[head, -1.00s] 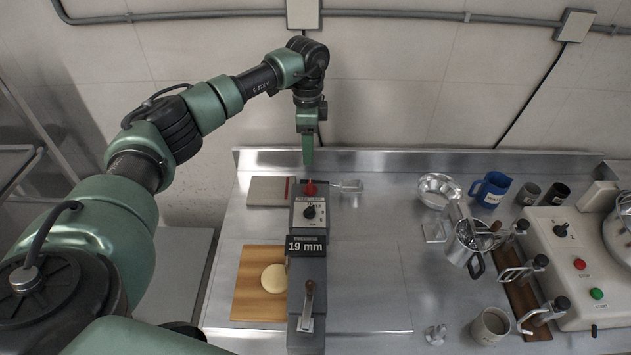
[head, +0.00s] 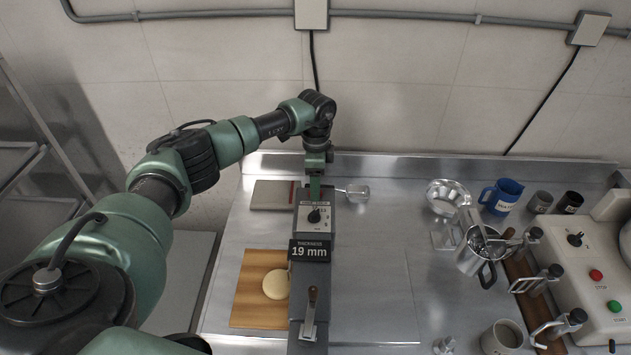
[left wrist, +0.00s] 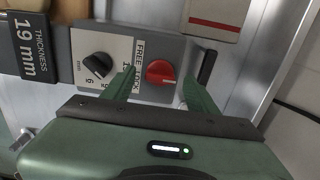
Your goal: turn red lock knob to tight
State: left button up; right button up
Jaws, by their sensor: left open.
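In the head view the left gripper (head: 315,188) points down over the panel's far end and hides the red knob. My right gripper is not in view.
A black dial (left wrist: 97,65) and a "19 mm" thickness sign (head: 310,251) are close by on the machine. A board with dough (head: 276,283) lies left. Jugs, a bowl and another machine (head: 585,270) stand farther right.

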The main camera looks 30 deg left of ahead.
pick_arm(q)
jog(key=shift+f, duration=0.25)
jog(key=shift+c, duration=0.4)
grip_shut()
